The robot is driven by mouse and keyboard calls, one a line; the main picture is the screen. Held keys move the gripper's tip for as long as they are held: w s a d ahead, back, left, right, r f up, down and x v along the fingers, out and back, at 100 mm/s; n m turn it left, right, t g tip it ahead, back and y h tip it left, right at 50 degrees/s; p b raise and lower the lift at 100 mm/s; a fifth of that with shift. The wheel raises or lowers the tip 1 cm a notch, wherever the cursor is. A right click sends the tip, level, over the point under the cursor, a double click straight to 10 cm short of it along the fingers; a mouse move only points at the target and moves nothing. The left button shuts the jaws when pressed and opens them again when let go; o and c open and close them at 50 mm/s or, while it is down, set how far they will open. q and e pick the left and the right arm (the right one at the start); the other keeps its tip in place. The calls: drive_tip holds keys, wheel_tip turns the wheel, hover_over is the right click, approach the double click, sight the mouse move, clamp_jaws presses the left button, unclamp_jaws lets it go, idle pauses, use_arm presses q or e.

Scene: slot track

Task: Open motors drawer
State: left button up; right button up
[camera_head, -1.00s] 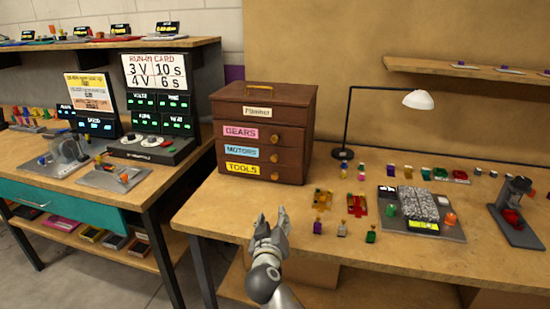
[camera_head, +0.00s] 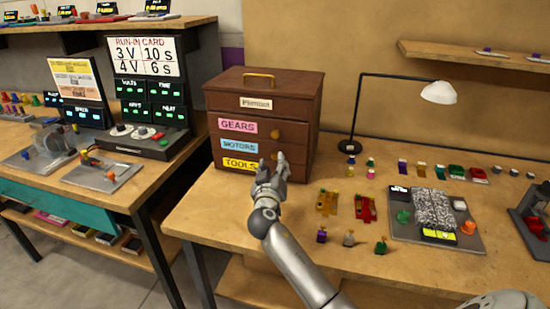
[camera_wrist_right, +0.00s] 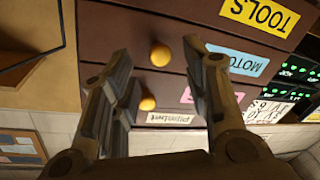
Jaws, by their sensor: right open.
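The brown wooden chest (camera_head: 265,95) stands on the bench with drawers labelled GEARS, MOTORS and TOOLS, all closed. The motors drawer has a blue label (camera_head: 239,146), seen upside down in the right wrist view (camera_wrist_right: 238,62). My right gripper (camera_head: 272,162) is open and empty in front of the chest's lower drawers, partly covering their right side. In the wrist view its fingers (camera_wrist_right: 158,65) stand apart, with the motors knob (camera_wrist_right: 160,55) and the gears knob (camera_wrist_right: 147,103) showing between them. The tools knob is not visible. My left gripper is not in view.
A black lamp (camera_head: 356,110) stands right of the chest. Several small coloured parts and a grey fixture plate (camera_head: 462,236) lie on the bench to the right. A second bench with a run-in card display (camera_head: 147,80) stands at the left.

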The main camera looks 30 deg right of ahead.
sight(275, 158)
drive_tip(key=x, duration=0.2)
drive_tip(key=shift+w+d, duration=0.55)
drive_tip(key=shift+w, duration=0.1)
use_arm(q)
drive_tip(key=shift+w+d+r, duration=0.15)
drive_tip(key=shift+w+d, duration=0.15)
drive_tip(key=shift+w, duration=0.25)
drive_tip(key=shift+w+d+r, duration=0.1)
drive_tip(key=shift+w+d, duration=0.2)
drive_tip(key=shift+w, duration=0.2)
use_arm(e)
drive_tip(key=shift+w+d, duration=0.15)
drive_tip(key=shift+w, duration=0.05)
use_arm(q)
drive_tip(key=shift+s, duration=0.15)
use_arm(e)
drive_tip(key=shift+c, duration=0.4)
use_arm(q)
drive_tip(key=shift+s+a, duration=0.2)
use_arm(e)
clamp_jaws()
